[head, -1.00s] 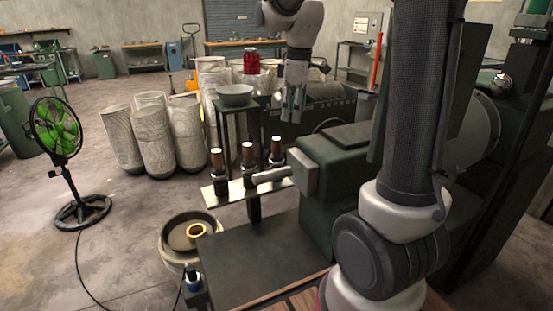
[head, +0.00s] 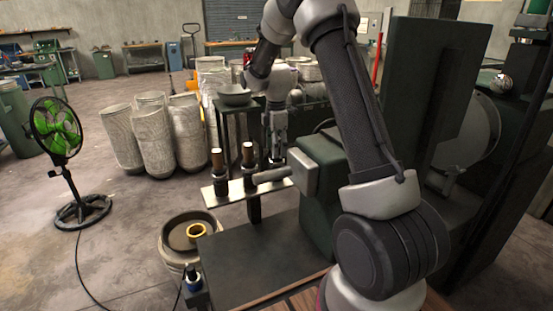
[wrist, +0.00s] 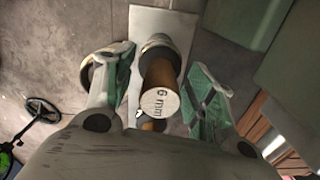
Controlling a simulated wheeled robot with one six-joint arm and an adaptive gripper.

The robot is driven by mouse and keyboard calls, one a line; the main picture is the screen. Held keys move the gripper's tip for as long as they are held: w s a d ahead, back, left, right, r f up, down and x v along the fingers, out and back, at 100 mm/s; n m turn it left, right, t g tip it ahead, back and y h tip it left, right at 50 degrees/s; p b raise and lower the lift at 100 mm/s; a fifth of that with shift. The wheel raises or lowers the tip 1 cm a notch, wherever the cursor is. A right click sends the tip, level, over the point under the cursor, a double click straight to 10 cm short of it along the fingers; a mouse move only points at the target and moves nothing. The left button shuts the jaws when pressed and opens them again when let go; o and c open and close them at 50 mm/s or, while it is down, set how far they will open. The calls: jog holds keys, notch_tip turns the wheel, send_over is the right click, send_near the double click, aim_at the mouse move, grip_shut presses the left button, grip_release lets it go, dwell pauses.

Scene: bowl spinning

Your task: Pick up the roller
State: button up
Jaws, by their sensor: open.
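Roller handles stand upright in a row on a pale metal plate (head: 222,190). Two show clearly in the head view, one at the left (head: 217,163) and one in the middle (head: 248,155), each brown above a dark lower part. My gripper (head: 274,155) points down over the right end of the row and hides the third roller there. In the wrist view, a roller marked "6 mm" (wrist: 160,102) stands between the two spread fingers of my gripper (wrist: 160,72), with a gap on each side. Part of another brown roller shows just below it.
A grey bowl (head: 234,95) sits on a stand behind the row. A green machine body (head: 318,180) with a grey arm is close to the right. A green fan (head: 58,130) is farther left.

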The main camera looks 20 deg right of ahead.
jog(key=shift+f, duration=0.6)
grip_shut()
notch_tip(320, 180, up, 15)
jog(key=shift+f, duration=0.2)
dwell(0.7)
